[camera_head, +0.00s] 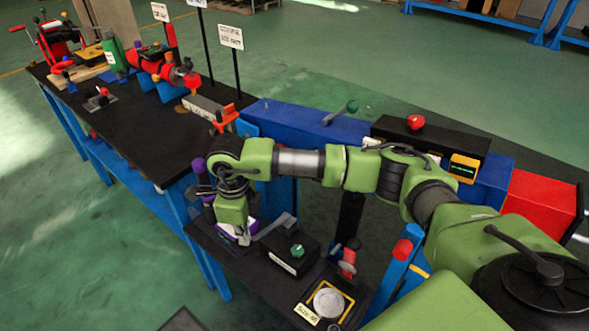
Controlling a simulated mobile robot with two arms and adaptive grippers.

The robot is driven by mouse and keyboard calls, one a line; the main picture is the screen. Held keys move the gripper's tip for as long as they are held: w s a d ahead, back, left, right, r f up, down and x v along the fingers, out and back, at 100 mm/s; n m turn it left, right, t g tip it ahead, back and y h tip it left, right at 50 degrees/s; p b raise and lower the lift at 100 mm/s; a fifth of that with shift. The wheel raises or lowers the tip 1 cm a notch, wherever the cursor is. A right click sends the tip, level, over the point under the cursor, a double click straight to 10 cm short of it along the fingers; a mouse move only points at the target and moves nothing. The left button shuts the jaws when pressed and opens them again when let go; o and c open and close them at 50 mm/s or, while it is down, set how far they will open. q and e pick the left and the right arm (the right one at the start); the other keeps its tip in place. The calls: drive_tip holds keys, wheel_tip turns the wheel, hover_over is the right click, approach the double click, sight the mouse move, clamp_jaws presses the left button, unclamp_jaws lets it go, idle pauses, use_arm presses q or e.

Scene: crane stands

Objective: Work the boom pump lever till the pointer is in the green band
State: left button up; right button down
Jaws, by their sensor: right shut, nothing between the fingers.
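My right gripper (241,236) is shut and empty. It points down at the left end of the low black bench, over a small purple-edged block, partly hiding it; I cannot tell if it touches. A grey lever with a green knob (352,106) stands on the long blue box (290,117). Another green knob (297,251) sits on a black box beside my gripper. I cannot tell which control is the boom pump lever. A round pale dial (328,302) lies at the front; no pointer or green band is readable. My left gripper is not in view.
A black-topped bench (150,130) with blue legs runs to the far left, carrying a red machine (60,40), a green bottle (115,56) and red fittings. A black box with a red knob (415,122) stands behind my right arm. Green floor is open at left.

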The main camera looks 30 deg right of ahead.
sight(248, 248)
drive_tip(key=shift+d+f+b, duration=0.15)
drive_tip(key=shift+f+b, duration=1.55)
drive_tip(key=shift+f, duration=0.95)
drive_tip(key=shift+r, duration=0.5)
wheel_tip(248, 248, up, 4)
drive_tip(key=shift+f+p, duration=0.25)
drive_tip(key=shift+p, duration=0.9)
wheel_tip(248, 248, up, 3)
drive_tip(key=shift+r+p, duration=0.2)
drive_tip(key=shift+p, duration=0.65)
wheel_tip(248, 248, up, 2)
drive_tip(key=shift+p, duration=0.5)
drive_tip(key=shift+r, duration=0.1)
